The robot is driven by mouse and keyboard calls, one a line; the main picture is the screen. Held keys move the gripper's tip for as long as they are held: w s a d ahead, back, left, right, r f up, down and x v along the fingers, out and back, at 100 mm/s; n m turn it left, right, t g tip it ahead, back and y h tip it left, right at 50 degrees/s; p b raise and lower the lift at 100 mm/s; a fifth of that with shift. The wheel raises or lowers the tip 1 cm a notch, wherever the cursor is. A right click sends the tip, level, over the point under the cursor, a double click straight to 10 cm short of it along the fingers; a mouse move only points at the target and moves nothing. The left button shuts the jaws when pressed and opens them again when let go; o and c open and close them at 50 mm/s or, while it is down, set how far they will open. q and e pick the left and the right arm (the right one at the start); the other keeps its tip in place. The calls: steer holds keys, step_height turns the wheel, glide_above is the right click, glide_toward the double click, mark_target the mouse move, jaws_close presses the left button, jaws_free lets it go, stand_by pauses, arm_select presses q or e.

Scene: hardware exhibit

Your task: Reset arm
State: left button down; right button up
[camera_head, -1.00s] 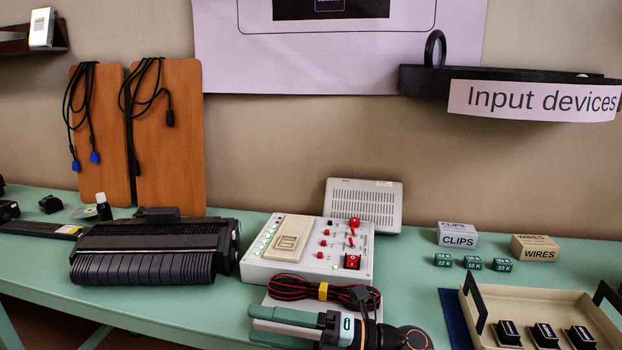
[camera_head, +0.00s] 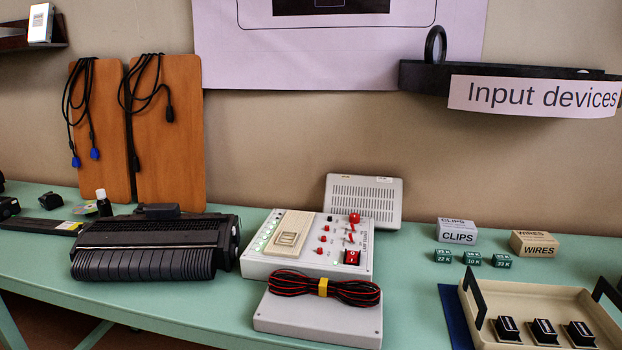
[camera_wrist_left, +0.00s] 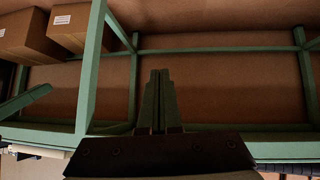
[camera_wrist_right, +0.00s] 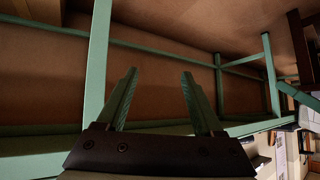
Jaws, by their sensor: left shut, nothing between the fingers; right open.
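My left gripper (camera_wrist_left: 160,102) shows in the left wrist view with its two green fingers together and nothing between them. My right gripper (camera_wrist_right: 157,100) shows in the right wrist view with its fingers spread apart and empty. Both wrist views look at the green table frame (camera_wrist_left: 91,70) and the brown surface behind it. Neither gripper is in the head view. There, the table holds a white control box (camera_head: 308,262) with red knobs and a red switch. A red-and-black cable bundle (camera_head: 310,287) with a yellow band lies on a grey box (camera_head: 315,322) in front of it.
A black printer-like device (camera_head: 150,247) stands left of the control box. A cream tray (camera_head: 585,298) with several black parts is at the right. Clips (camera_head: 457,232) and wires (camera_head: 534,243) boxes stand behind it. Cardboard boxes (camera_wrist_left: 30,38) show in the left wrist view.

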arm_select(q)
steer(key=s+a+r+p, duration=0.1)
steer(key=a+r+p, duration=0.2)
steer(key=r+p, duration=0.8)
steer(key=p, duration=0.4)
steer(key=shift+s+a+r+n+y, duration=0.15)
steer(key=shift+s+n+y, duration=0.15)
steer(key=shift+n+y, duration=0.1)
arm_select(e)
steer(key=s+d+r+h, duration=0.1)
steer(key=s+d+r, duration=0.1)
steer(key=r, duration=0.9)
steer(key=shift+d+m, duration=0.4)
steer(key=shift+d, duration=0.15)
